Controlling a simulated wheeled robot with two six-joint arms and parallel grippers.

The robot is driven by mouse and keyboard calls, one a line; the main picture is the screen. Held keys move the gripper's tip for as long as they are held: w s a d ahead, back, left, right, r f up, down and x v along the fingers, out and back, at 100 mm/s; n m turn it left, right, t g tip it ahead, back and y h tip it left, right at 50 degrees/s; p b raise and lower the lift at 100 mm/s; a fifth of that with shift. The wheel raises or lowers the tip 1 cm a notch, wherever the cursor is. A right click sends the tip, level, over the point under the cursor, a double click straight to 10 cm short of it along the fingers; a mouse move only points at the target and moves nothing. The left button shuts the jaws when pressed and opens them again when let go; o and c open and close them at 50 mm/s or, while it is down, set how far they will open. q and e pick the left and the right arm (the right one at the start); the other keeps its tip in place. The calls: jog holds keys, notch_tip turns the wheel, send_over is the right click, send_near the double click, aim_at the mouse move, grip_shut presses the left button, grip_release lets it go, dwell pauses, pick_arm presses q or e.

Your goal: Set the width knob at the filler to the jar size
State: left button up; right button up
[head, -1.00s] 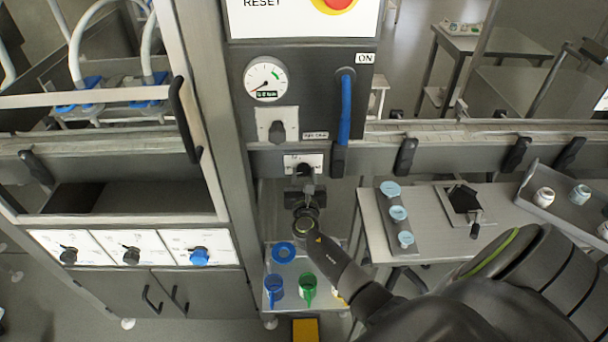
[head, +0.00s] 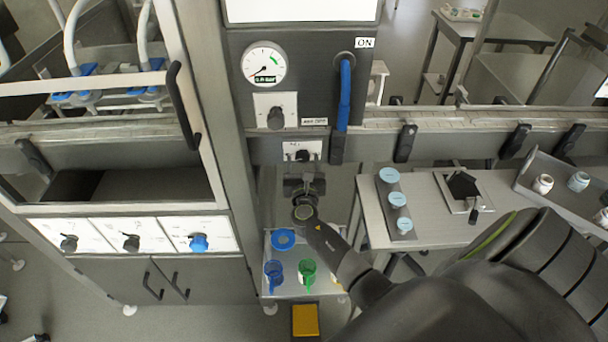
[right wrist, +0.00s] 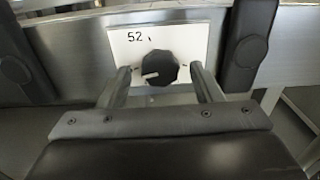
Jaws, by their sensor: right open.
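The width knob (right wrist: 159,68) is black with a pale pointer mark and sits on a white plate (right wrist: 190,42) on the conveyor's side rail. The plate reads 52, and the pointer is turned toward the left. In the head view the knob (head: 303,155) is small and its pointer cannot be read. My right gripper (right wrist: 160,72) is open, its two fingers left and right of the knob in the wrist view, not touching it. In the head view my right gripper (head: 304,184) is just below the knob with a small gap. My left gripper is not in view.
The filler panel above holds a gauge (head: 265,64), another knob (head: 275,116) and a blue lever (head: 345,95). A table with pale blue discs (head: 397,199) is at right. Black clamps flank the knob.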

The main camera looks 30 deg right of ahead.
jog(key=b+v, duration=0.2)
jog(key=v, duration=1.5)
jog(key=shift+b, duration=0.35)
jog(key=shift+a+f, duration=0.1)
